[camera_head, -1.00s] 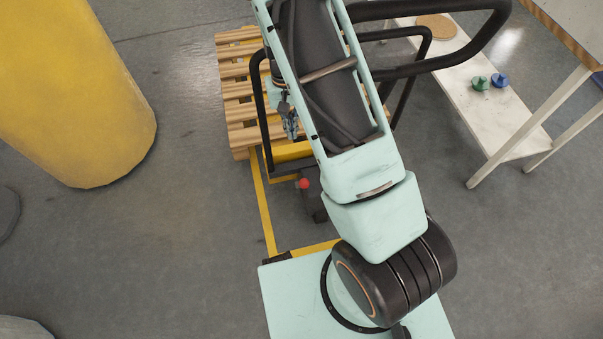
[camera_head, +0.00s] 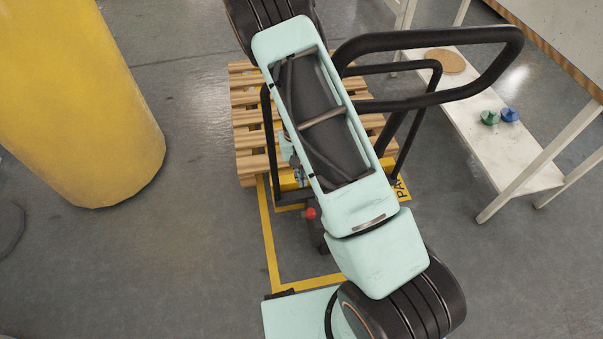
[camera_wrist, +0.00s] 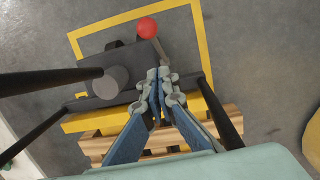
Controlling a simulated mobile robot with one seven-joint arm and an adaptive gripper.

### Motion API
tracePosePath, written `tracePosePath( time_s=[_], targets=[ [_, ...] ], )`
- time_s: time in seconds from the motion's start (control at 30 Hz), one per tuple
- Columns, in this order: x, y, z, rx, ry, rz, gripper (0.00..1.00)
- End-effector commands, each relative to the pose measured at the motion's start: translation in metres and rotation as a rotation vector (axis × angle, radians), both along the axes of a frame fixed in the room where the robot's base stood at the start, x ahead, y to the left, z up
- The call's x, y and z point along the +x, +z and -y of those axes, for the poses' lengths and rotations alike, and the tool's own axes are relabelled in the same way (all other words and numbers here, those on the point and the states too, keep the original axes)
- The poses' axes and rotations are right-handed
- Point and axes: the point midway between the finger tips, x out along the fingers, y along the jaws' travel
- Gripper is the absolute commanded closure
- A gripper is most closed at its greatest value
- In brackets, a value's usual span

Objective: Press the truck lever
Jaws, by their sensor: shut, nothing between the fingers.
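The truck lever has a red ball knob (camera_head: 310,213) on a thin rod, at the foot of the truck's black handle frame. The knob also shows in the wrist view (camera_wrist: 147,28), at the top centre, with its grey rod running down toward my fingertips. My gripper (camera_wrist: 160,76) is shut and empty, its blue-grey fingers pointing up the picture just below the knob. The fingertips are close to the rod; I cannot tell whether they touch it. In the head view my gripper (camera_head: 298,170) is partly hidden by my arm, a little above the knob.
The truck's black handle bars (camera_head: 430,100) rise around my arm. A wooden pallet (camera_head: 245,120) lies on the truck. Yellow floor tape (camera_head: 268,235) outlines the spot. A large yellow cylinder (camera_head: 80,100) stands left, and a white table (camera_head: 520,170) stands right. Floor between cylinder and truck is clear.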

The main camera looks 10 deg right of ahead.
Motion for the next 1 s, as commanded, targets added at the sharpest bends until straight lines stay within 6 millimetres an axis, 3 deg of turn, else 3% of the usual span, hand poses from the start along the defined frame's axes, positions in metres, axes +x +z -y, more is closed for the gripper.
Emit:
tracePosePath(
  time_s=[0.03,0.2,0.5,1.0],
  targets=[
    [-0.003,-0.015,0.001,0.000,-0.001,-0.004,1.00],
    [-0.007,-0.049,0.002,0.000,0.000,-0.003,1.00],
    [-0.036,-0.063,0.008,0.001,-0.001,0.000,1.00],
    [-0.038,-0.065,0.008,0.001,0.000,0.002,1.00]
  ],
)
